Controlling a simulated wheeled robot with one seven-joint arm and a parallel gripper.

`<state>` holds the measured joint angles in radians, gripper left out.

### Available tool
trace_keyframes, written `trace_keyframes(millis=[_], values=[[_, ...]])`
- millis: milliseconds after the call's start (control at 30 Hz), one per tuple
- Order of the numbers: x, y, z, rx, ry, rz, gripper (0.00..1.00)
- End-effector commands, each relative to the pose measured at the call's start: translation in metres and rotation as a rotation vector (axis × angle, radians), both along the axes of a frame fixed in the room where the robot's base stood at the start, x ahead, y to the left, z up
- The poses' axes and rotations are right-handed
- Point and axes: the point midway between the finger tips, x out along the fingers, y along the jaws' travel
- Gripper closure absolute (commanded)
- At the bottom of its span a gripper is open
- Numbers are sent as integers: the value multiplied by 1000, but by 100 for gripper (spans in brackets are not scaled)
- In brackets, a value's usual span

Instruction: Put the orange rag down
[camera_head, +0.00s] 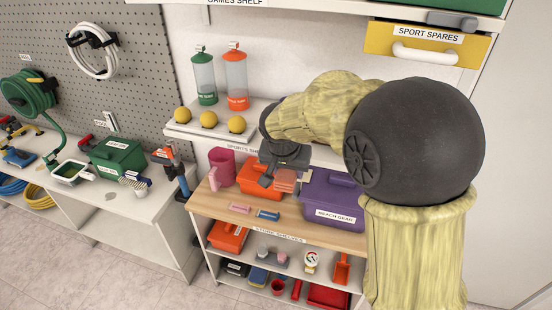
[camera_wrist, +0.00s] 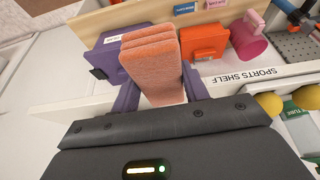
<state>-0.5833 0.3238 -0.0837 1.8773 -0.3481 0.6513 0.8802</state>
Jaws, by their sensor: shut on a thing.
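The orange rag (camera_wrist: 152,62) is a folded, salmon-orange cloth pinched between the fingers of my gripper (camera_wrist: 160,90) in the wrist view. In the head view the rag (camera_head: 286,181) hangs below my gripper (camera_head: 275,172), in front of the orange box and to the left of the purple box. My gripper is shut on it, with the rag appearing to be above the wooden top of the store shelves (camera_head: 290,226). I cannot tell the exact gap between rag and wood. My arm hides part of the area to the right.
A purple beach gear box (camera_head: 330,200), an orange box (camera_head: 258,181) and a pink jug (camera_head: 221,167) stand on the wooden top. The sports shelf (camera_head: 190,128) with yellow balls is above.

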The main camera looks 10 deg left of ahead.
Motion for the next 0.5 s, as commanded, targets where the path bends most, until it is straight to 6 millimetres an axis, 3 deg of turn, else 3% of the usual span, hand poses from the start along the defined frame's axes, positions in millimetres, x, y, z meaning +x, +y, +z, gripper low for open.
trace_keyframes(millis=[367,500], values=[[11,-52,-71,-3,9,28,77],[14,-84,-115,-4,14,46,77]])
